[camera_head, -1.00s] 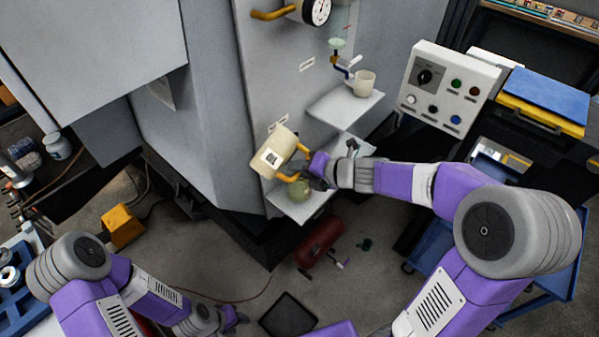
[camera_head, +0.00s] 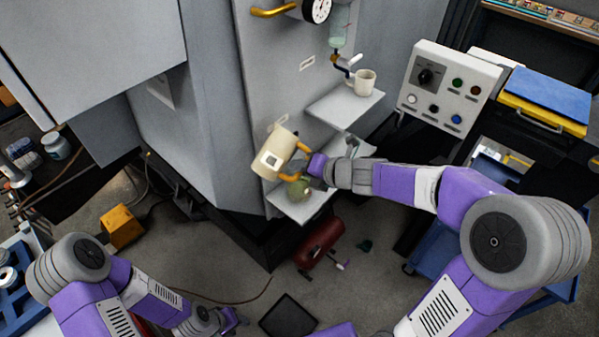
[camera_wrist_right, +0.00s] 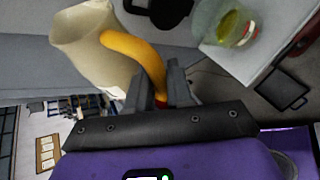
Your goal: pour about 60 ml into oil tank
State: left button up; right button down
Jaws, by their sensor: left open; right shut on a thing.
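A cream jug (camera_head: 272,157) with a yellow-orange handle is tilted beside the grey machine, above the lower white shelf (camera_head: 291,211). My right gripper (camera_head: 316,168) is shut on the jug's handle. The right wrist view shows the jug (camera_wrist_right: 90,42) and the handle between the fingers (camera_wrist_right: 162,92). A small clear vessel (camera_head: 299,188) with yellow-green liquid stands on the lower shelf, just below the jug; it also shows in the right wrist view (camera_wrist_right: 237,28). I cannot tell whether it is the oil tank. No stream is visible. My left gripper (camera_head: 232,320) is open and empty, low in view.
A white mug (camera_head: 365,82) stands on the upper shelf (camera_head: 343,108), under a clear tube (camera_head: 340,28) with pale green liquid. A gauge (camera_head: 317,10) and a control box (camera_head: 447,85) are nearby. A red cylinder (camera_head: 319,243) lies on the floor.

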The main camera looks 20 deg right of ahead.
jog(key=shift+r, duration=0.15)
dwell(0.4)
jog(key=shift+w+d+r+n+h, duration=0.1)
jog(key=shift+d+r+n+h, duration=0.1)
jog(key=shift+n+h, duration=0.15)
jog(key=f+n+t+h+b, duration=0.1)
jog(key=f+b, duration=0.4)
jog(key=b, duration=0.1)
jog(key=a+f+n+t+h+b, duration=0.1)
jog(key=f+n+h+b, duration=0.1)
jog(key=f+b, duration=0.3)
jog(key=f+n+t+h+b, duration=0.1)
jog(key=f+n+h+b, duration=0.1)
jog(key=f+b, duration=0.3)
jog(key=shift+a+f+t+b, duration=0.2)
jog(key=shift+t+b, duration=0.1)
jog(key=shift+b, duration=1.15)
jog(key=shift+s, duration=0.2)
